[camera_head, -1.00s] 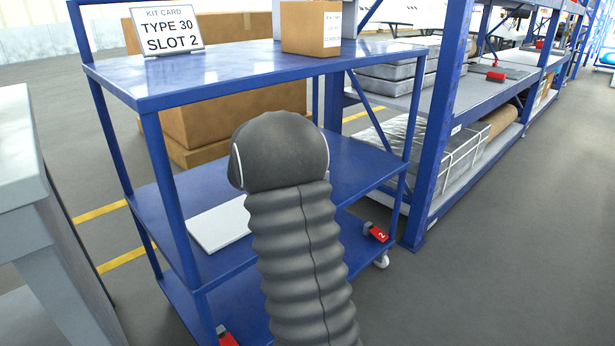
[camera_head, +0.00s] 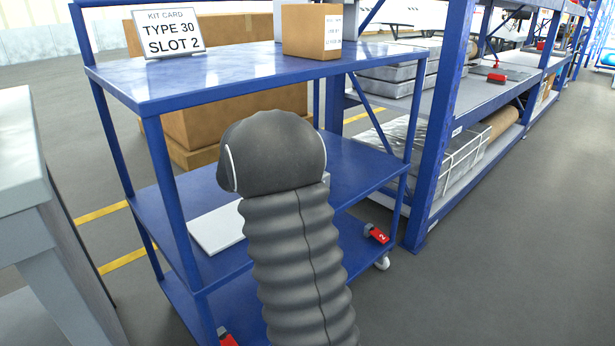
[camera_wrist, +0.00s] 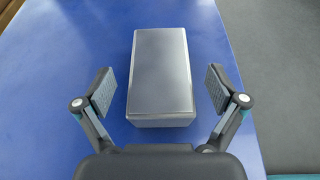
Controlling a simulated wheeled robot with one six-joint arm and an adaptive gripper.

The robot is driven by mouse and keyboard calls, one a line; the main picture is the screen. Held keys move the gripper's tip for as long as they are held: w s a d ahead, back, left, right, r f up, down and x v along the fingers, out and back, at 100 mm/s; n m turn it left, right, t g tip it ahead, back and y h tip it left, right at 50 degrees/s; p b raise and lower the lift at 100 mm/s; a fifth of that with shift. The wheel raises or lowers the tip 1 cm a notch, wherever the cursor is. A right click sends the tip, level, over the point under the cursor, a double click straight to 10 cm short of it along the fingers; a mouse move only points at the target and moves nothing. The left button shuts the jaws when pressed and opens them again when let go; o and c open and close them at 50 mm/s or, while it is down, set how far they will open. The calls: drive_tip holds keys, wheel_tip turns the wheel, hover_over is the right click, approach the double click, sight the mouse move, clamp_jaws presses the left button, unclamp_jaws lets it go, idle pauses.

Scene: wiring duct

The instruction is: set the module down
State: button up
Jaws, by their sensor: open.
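The module, a plain grey metallic box (camera_wrist: 160,70), rests on a blue surface (camera_wrist: 55,60) in the wrist view. My gripper (camera_wrist: 160,88) is open, with one finger on each side of the module and a visible gap to both sides. The fingers are level with the box's nearer half. In the head view, my dark ribbed arm hides the gripper and nearly all of the module. The blue cart's middle shelf (camera_head: 365,170) lies around my arm. The kit card (camera_head: 168,32) on the cart's top shelf reads TYPE 30, SLOT 2.
A white flat plate (camera_head: 215,230) lies on the middle shelf, left of my arm. A cardboard box (camera_head: 311,32) sits on the top shelf. A blue rack (camera_head: 440,120) stands close on the right, and a grey bench (camera_head: 25,150) on the left. The shelf's edge is right of the module.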

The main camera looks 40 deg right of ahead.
drive_tip(key=v, duration=0.9)
drive_tip(key=shift+p, duration=0.4)
